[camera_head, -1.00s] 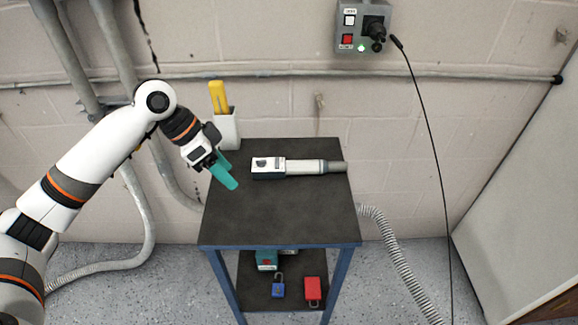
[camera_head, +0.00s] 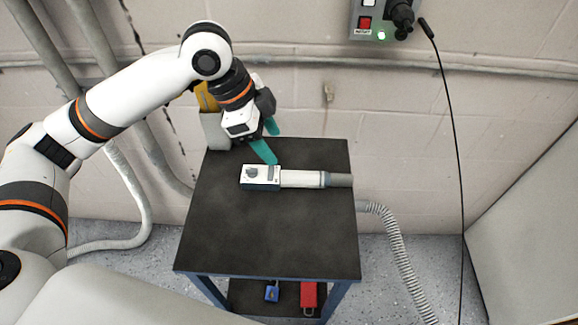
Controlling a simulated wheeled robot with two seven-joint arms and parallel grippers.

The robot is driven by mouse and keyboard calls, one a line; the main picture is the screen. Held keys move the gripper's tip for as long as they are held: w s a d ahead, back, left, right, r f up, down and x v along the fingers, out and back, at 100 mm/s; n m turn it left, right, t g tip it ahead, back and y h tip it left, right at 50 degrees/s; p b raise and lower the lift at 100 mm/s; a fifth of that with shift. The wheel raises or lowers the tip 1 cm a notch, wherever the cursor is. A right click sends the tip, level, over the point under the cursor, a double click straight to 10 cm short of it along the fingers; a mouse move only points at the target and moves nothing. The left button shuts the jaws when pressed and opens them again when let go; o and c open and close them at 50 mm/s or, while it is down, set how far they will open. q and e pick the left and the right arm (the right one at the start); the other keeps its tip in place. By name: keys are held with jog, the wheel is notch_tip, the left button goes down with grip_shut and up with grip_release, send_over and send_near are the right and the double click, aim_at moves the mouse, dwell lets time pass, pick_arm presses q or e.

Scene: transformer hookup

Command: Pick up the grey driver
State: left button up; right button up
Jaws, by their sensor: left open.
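The grey driver (camera_head: 302,179) lies on its side on the dark top of the cart (camera_head: 265,235). Its boxy white and dark end is at the left and its grey tip points right. My left gripper (camera_head: 272,143), with teal fingers, is open and empty. It hangs just above and behind the driver's boxy end, and its front fingertip appears close to that end; I cannot tell whether they touch. My right gripper is not in view.
A white holder (camera_head: 216,131) with a yellow tool (camera_head: 206,98) stands at the cart's back left, partly behind my arm. A blue padlock (camera_head: 271,293) and a red one (camera_head: 308,296) lie on the lower shelf. A control box hangs on the wall. The cart's front top is clear.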

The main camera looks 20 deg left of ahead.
aim_at(285, 173)
pick_arm(q)
jog(key=x, duration=0.4)
jog(key=shift+s+d+f, duration=0.1)
jog(key=shift+s, duration=0.25)
jog(key=shift+w+d+f, duration=0.1)
jog(key=shift+f, duration=0.15)
jog(key=x, duration=0.3)
jog(key=a+x, duration=0.1)
jog(key=x, duration=0.1)
jog(key=shift+s+f, duration=0.15)
jog(key=shift+s, duration=0.1)
jog(key=shift+w+d+f, duration=0.1)
jog(key=shift+d+f, duration=0.1)
jog(key=shift+f, duration=0.05)
jog(key=c, duration=1)
jog(key=shift+r, duration=0.1)
jog(key=shift+c, duration=1.2)
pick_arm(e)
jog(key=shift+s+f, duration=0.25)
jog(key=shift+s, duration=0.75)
pick_arm(q)
notch_tip(285, 173, up, 10)
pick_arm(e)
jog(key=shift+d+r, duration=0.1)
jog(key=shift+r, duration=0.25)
